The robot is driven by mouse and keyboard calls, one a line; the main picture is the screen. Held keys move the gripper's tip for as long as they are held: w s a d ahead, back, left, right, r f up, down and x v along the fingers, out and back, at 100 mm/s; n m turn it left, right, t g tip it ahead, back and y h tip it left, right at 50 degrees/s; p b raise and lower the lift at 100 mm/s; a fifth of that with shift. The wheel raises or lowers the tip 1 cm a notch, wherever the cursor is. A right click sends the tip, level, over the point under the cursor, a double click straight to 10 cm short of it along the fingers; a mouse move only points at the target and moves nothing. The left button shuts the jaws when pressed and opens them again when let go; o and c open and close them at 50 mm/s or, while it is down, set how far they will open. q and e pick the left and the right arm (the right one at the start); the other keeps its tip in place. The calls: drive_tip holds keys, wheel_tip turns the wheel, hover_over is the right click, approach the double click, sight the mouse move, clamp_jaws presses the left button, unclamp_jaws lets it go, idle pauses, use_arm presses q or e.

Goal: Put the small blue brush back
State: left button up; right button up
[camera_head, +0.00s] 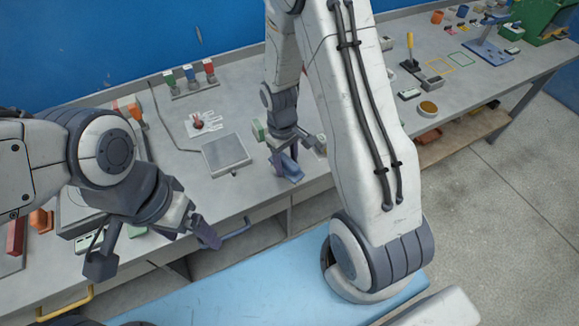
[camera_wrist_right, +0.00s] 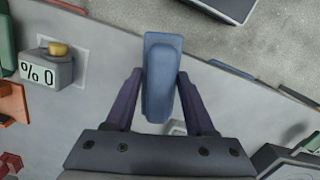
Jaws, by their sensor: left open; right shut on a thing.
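The small blue brush (camera_wrist_right: 163,80) is a blue block on a flat base, held between the two dark fingers of my right gripper (camera_wrist_right: 162,105) in the right wrist view. In the head view the right gripper (camera_head: 296,152) is over the bench, and the brush (camera_head: 291,168) hangs below it near the bench's front edge. Whether the brush touches the bench I cannot tell. My left gripper (camera_head: 155,250) is open and empty, at the bench's front edge on the left.
A rack (camera_head: 190,90) with green, blue and red items stands at the back of the bench. My right arm hides the bench's middle.

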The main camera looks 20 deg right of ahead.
drive_tip(key=s+d+r+n+t+h+p, duration=0.15)
drive_tip(key=d+r+n, duration=0.5)
drive_tip(key=n, duration=0.85)
drive_tip(key=w+a+f, duration=0.2)
drive_tip(key=w+a+f+p, duration=0.1)
drive_tip(key=w+a+f, duration=0.1)
drive_tip(key=a, duration=0.1)
drive_tip(key=w+a+f+p, duration=0.1)
drive_tip(key=w+a+f, duration=0.1)
drive_tip(key=a+f, duration=0.1)
drive_tip(key=shift+w, duration=0.2)
drive_tip(key=shift+f, duration=1.95)
drive_tip(key=shift+f, duration=0.15)
drive_tip(key=o, duration=1.2)
